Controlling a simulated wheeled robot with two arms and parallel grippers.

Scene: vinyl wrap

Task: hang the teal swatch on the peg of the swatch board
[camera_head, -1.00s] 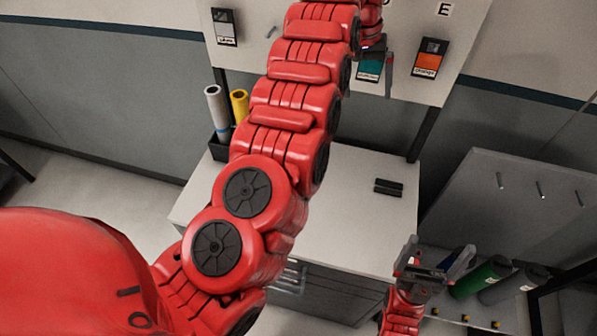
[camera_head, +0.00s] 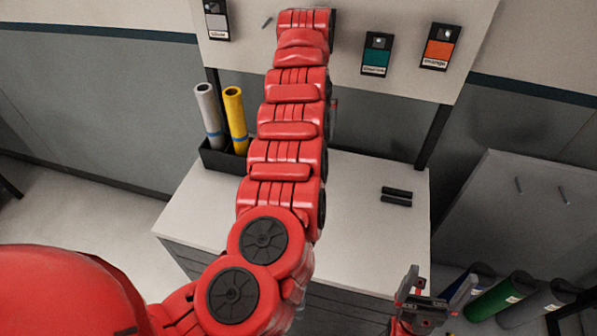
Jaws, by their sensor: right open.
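The teal swatch (camera_head: 375,58), a black card with a teal panel and a pale label, is upright against the swatch board (camera_head: 402,75), left of the orange swatch (camera_head: 439,46). A pale spot shows at its top, but I cannot make out how it sits on a peg. No gripper touches it in view. My left arm crosses the middle of the view; its gripper is hidden behind the arm or out of the picture. My right gripper (camera_head: 437,294) is open and empty at the lower right, well below the board.
A grey swatch (camera_head: 216,20) and a bare peg (camera_head: 267,22) are on the board's left. White and yellow rolls (camera_head: 235,108) stand in a black holder on the white cabinet top (camera_head: 370,240). Two small black bars (camera_head: 397,196) lie there. Dark and green rolls (camera_head: 500,298) are at lower right.

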